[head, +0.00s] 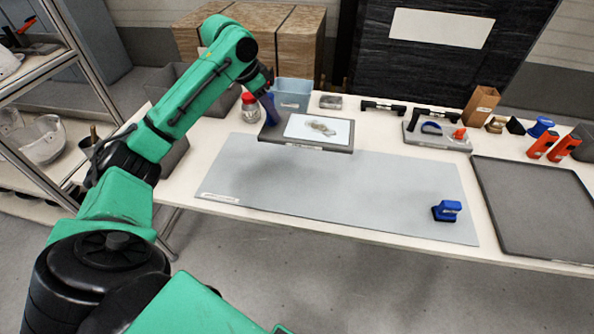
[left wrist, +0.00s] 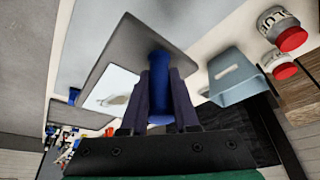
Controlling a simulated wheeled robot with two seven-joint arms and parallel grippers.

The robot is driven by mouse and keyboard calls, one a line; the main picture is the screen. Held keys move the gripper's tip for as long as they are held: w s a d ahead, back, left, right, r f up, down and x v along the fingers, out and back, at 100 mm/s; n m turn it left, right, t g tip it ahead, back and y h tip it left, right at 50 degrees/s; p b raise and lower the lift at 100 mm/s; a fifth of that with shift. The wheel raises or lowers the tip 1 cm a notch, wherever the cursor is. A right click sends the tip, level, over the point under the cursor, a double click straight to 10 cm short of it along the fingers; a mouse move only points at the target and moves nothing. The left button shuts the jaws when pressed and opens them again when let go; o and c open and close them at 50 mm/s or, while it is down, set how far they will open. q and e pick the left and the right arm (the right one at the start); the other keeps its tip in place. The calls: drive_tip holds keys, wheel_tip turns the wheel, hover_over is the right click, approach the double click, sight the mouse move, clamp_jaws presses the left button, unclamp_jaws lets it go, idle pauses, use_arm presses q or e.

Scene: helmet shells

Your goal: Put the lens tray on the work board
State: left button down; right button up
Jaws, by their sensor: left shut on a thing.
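The lens tray (head: 338,148) is a flat dark grey tray with a white sheet on top and something small and clear or greyish on the sheet. My left gripper (head: 268,103) is shut on the blue handle at the tray's left end. In the left wrist view the fingers (left wrist: 160,85) close around this blue handle, and the tray (left wrist: 118,55) extends from it. The tray looks level, above the back part of the work board (head: 330,185), a long light grey mat; a soft shadow lies on the board below. My right gripper is not in view.
A blue clamp-like block (head: 447,211) stands on the board's right end. A red-lidded jar (head: 250,109) and a pale blue bin (head: 293,90) stand behind the held tray. A dark mat (head: 535,205) lies at right. Several small tools line the back edge. The board's middle is clear.

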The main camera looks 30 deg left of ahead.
use_arm(q)
drive_tip(key=f, duration=0.9)
drive_tip(key=f+p, duration=0.1)
drive_tip(key=f, duration=0.4)
drive_tip(key=shift+w+a+f, duration=0.15)
drive_tip(key=shift+w, duration=0.2)
drive_tip(key=f, duration=0.3)
drive_tip(key=shift+w+f, duration=0.15)
drive_tip(key=shift+w, duration=0.05)
drive_tip(key=shift+f, duration=0.3)
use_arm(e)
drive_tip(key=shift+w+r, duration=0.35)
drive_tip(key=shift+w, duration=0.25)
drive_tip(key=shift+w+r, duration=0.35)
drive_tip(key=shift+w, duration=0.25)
use_arm(q)
drive_tip(key=c, duration=0.7)
unclamp_jaws()
drive_tip(key=shift+f, duration=0.1)
drive_tip(key=shift+o, duration=0.2)
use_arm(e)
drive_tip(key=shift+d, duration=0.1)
